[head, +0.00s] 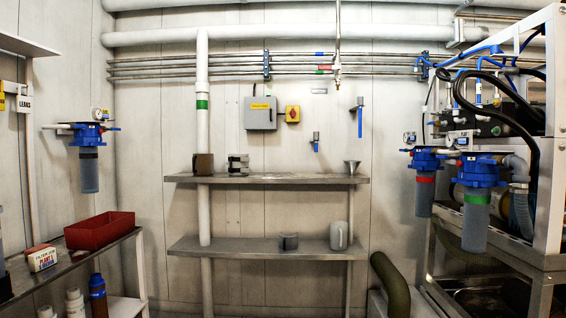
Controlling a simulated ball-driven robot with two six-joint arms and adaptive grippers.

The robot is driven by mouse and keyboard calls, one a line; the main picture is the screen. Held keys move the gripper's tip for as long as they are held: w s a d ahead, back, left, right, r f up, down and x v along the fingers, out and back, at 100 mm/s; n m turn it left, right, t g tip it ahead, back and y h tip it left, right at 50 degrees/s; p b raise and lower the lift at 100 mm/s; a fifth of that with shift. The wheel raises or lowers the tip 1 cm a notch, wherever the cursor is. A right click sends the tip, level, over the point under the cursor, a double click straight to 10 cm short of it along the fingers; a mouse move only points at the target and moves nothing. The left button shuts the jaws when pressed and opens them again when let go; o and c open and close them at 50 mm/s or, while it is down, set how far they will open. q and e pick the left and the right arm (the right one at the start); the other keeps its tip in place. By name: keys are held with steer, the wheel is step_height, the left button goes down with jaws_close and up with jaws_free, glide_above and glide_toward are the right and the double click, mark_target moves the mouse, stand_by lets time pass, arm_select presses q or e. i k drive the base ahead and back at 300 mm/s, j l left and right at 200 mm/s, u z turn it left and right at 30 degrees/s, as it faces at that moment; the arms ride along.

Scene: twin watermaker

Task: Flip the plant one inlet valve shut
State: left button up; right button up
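No valve label that reads as plant one inlet is legible, so I cannot tell which valve it is. Two blue valve handles show on the back wall: a larger one (360,117) above the upper shelf's right end, and a smaller one (315,141) lower and to its left. Both handles look upright. The watermaker rack (551,150) stands at the right with blue-headed filter housings, one with a red band (425,180) and one with a green band (476,210). Neither of my grippers is in view, and nothing is being touched.
A steel upper shelf (270,179) and lower shelf (265,246) hold small items, including a funnel (352,166) and a jug (339,236). A red bin (100,231) sits on the left bench. A thick dark hose (392,285) rises at lower right.

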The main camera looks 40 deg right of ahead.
mark_target(482, 160)
steer(key=i+z, duration=0.1)
steer(key=z, duration=1.4)
steer(key=i+j+z, duration=0.2)
steer(key=z, duration=0.25)
steer(key=i+j+z, duration=0.15)
steer(key=z, duration=0.25)
steer(key=i+j+z, duration=0.1)
steer(key=j+z, duration=0.35)
steer(key=i+j, duration=0.1)
steer(key=j, duration=0.3)
steer(key=i+j+z, duration=0.15)
steer(key=j, duration=0.55)
steer(key=z, duration=0.05)
